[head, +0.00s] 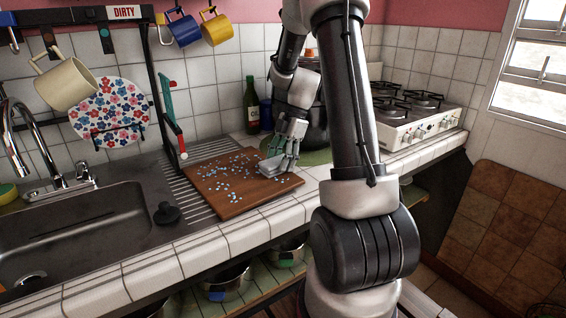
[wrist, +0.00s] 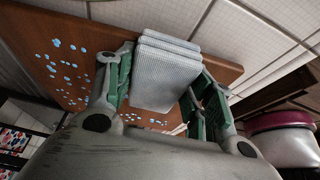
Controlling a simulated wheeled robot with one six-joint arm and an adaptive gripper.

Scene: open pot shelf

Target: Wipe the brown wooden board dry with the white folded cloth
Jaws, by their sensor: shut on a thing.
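The brown wooden board (head: 232,202) lies on the counter beside the sink, partly over the ribbed drainer. Many pale blue water drops cover its left and middle parts and some of its front; it also shows in the wrist view (wrist: 45,85). The white folded cloth (head: 272,167) is at the board's right side. In the wrist view the cloth (wrist: 166,75) stands between the green-padded fingers. My gripper (head: 281,158) is shut on the cloth, low over the board. I cannot tell how firmly the cloth presses on the wood.
The sink (head: 75,230) with a black plug (head: 167,213) is left of the board. A dark pot (head: 314,125), a green bottle (head: 251,104) and the gas stove (head: 415,115) stand behind and right. White tiled counter (head: 240,237) is clear in front.

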